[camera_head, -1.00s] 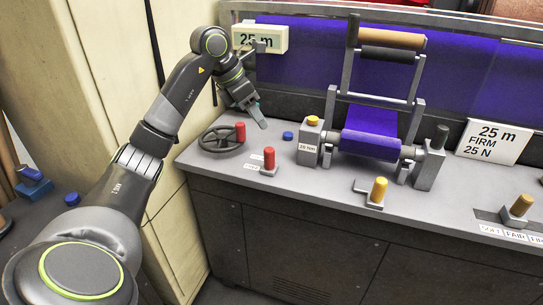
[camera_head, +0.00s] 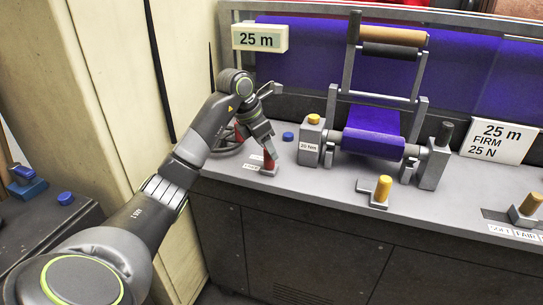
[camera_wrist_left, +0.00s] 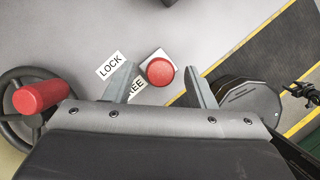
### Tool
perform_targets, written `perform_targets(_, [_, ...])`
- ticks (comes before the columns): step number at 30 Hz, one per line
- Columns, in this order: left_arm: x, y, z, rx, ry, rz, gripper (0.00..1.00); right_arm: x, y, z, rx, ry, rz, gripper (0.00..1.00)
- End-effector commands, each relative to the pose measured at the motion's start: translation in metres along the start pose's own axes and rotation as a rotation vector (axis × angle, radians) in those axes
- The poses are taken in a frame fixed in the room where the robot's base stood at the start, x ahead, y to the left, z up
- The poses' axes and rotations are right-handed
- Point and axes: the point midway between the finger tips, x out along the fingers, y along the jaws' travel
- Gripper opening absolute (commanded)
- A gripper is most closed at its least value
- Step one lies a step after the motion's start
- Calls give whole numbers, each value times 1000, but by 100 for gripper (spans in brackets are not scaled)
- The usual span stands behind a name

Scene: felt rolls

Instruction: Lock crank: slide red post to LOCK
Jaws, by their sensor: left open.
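The red post (camera_head: 268,165) stands upright on its small base on the grey bench. In the left wrist view its round red top (camera_wrist_left: 160,71) is between my open fingers, beside the FREE label (camera_wrist_left: 138,88), which is partly hidden by a finger. The LOCK label (camera_wrist_left: 110,65) lies to its left. My left gripper (camera_head: 271,152) is open over the post, one finger at each side; I cannot tell whether they touch it. The crank wheel (camera_wrist_left: 12,112) with its red handle (camera_wrist_left: 40,97) is left of the gripper, largely behind my arm in the head view. My right gripper is not in view.
A blue button (camera_head: 288,136) and a grey block with a yellow knob (camera_head: 314,119) stand right of the post. The bench front edge is close.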

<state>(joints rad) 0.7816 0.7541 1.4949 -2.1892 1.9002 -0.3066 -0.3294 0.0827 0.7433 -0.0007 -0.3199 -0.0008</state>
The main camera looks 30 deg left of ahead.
Motion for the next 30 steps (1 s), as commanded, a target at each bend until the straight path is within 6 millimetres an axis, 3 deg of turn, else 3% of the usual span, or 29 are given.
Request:
perform_targets(7, [33,0,0,0,0,-1,50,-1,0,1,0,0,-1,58])
perform_targets(19, [40,0,0,0,0,1,49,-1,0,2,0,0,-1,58])
perform_targets(30, [40,0,0,0,0,1,0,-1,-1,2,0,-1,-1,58])
